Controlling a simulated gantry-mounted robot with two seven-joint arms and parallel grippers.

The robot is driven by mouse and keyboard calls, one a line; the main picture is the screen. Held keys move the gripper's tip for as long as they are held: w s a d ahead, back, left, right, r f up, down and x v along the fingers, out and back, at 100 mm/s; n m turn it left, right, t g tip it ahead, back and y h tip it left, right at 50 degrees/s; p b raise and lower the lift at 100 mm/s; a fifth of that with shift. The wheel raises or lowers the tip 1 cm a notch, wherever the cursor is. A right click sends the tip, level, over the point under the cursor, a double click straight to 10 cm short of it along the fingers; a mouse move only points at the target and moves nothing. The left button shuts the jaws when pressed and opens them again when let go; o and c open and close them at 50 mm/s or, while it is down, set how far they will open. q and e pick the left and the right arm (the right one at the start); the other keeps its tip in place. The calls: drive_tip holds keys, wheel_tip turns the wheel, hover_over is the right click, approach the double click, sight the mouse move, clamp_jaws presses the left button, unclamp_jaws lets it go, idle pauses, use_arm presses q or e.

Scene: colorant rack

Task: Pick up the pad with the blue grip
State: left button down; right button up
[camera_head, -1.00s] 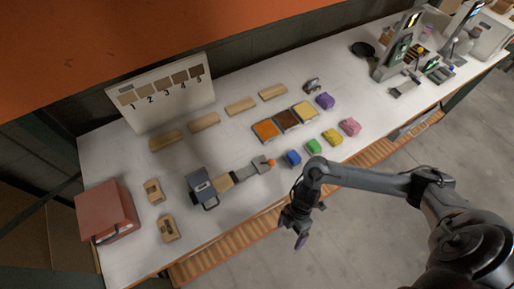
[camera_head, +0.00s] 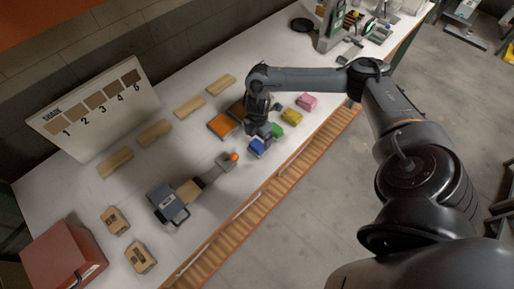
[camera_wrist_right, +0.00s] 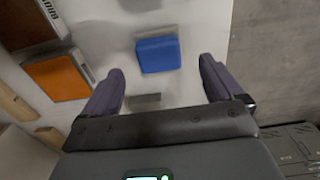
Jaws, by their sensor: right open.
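The pad with the blue grip (camera_head: 257,146) lies on the white table near its front edge. In the right wrist view the blue grip (camera_wrist_right: 158,54) sits ahead of my open fingers, roughly between their lines and apart from both. My right gripper (camera_head: 262,132) is over the table just behind the blue pad in the head view. Its two dark purple fingers (camera_wrist_right: 161,88) are spread wide with nothing between them. My left gripper is not in view.
A green pad (camera_head: 277,130), yellow pad (camera_head: 292,116) and pink pad (camera_head: 307,101) lie to the right.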

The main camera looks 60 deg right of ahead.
sight(257, 144)
drive_tip(key=shift+f, duration=0.8)
drive_tip(key=shift+w+f, duration=0.1)
drive_tip(key=shift+f, duration=2.05)
drive_tip(key=shift+c, duration=0.2)
drive_tip(key=c, duration=1)
drive_tip(key=shift+r, duration=0.1)
